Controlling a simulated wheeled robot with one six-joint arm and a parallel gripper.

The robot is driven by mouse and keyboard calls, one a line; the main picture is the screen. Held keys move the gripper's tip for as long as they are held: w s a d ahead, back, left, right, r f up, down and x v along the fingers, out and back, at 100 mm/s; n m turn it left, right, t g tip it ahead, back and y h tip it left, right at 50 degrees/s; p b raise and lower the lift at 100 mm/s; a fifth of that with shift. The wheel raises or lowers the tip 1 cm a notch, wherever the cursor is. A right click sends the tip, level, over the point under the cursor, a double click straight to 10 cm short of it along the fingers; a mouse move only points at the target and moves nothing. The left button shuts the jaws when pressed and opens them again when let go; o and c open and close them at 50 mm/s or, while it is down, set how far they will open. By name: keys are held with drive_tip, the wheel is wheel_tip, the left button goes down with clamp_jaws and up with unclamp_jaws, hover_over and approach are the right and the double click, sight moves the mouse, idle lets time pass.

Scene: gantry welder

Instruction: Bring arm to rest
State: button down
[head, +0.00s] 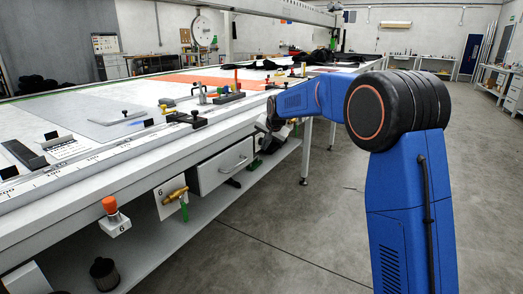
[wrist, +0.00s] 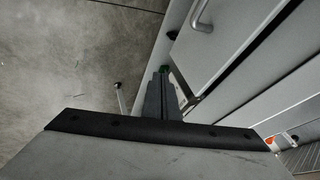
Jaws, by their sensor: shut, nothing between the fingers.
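My blue arm reaches from the right of the head view toward the long table, bent over at its black joint. My gripper (head: 268,142) is at the arm's far end, small and dark, beside the table's front edge and near the drawer. In the wrist view my gripper (wrist: 161,78) shows as two dark fingers close together, shut and empty. They point along the side of the table, with grey floor to their left. A small green thing shows just past the fingertips; I cannot tell whether they touch it.
The long table (head: 75,189) fills the left. Under its edge are a grey drawer (head: 222,165) with a handle (wrist: 201,14), a brass valve (head: 173,191) and an orange knob (head: 109,204). Clamps stand along the tabletop. The concrete floor (head: 310,225) in front of the table is clear.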

drive_tip(key=s+d+r+n, duration=0.1)
drive_tip(key=s+d+r, duration=0.3)
drive_tip(key=s, duration=0.4)
drive_tip(key=s+d+r, duration=0.3)
drive_tip(key=s+r, duration=0.1)
drive_tip(key=s, duration=0.4)
drive_tip(key=s+d+n+g+h, duration=0.1)
drive_tip(key=s+d, duration=0.2)
drive_tip(key=s, duration=0.6)
drive_tip(key=s+d+n, duration=0.1)
drive_tip(key=s+d, duration=0.2)
drive_tip(key=s, duration=0.7)
drive_tip(key=s+d+f+n, duration=0.1)
drive_tip(key=s+f, duration=0.3)
drive_tip(key=s, duration=0.5)
drive_tip(key=s+d+f+n+g, duration=0.1)
drive_tip(key=s+d+f, duration=0.2)
drive_tip(key=s, duration=0.6)
drive_tip(key=s+d+f+h, duration=0.1)
drive_tip(key=s+d+f, duration=0.1)
drive_tip(key=s+f, duration=0.3)
drive_tip(key=s, duration=0.4)
drive_tip(key=shift+s+n, duration=0.35)
drive_tip(key=shift+n, duration=0.05)
drive_tip(key=shift+f, duration=0.1)
